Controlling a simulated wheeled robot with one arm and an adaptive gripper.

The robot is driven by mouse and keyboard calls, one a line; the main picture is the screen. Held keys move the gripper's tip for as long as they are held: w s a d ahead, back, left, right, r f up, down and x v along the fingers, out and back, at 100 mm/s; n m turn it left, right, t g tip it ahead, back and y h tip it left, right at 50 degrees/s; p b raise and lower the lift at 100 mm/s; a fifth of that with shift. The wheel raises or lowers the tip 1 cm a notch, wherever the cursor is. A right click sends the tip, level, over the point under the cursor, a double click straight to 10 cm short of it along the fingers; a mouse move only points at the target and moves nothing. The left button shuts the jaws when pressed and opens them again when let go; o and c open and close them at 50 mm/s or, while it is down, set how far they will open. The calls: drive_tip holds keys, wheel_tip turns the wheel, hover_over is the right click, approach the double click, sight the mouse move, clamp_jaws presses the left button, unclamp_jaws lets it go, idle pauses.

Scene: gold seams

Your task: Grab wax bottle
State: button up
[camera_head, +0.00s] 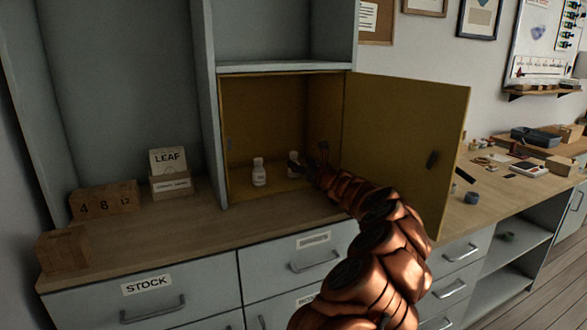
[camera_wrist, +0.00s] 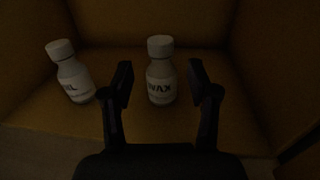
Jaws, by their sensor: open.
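The wax bottle (camera_wrist: 160,75), white with a white cap and dark letters reading WAX, stands upright on the floor of the yellow cabinet (camera_head: 236,113). In the head view the wax bottle (camera_head: 293,170) is partly hidden by my gripper. My gripper (camera_head: 309,158) is open inside the cabinet. In the wrist view its two black fingers (camera_wrist: 160,92) appear on either side of the wax bottle, with gaps left and right; the bottle looks farther off, beyond the fingertips.
A second white bottle (camera_head: 259,172) stands left of the wax bottle; in the wrist view this bottle (camera_wrist: 70,75) is close to the left finger, its label only partly readable. The cabinet door (camera_head: 402,140) stands open on the right, beside my arm. The counter (camera_head: 180,228) in front is clear.

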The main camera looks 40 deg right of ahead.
sight(296, 158)
drive_tip(key=shift+r+x, duration=0.15)
drive_tip(key=shift+x, duration=0.6)
drive_tip(key=shift+r+x, duration=0.15)
drive_tip(key=shift+x, duration=1.5)
drive_tip(key=shift+d, duration=0.1)
clamp_jaws()
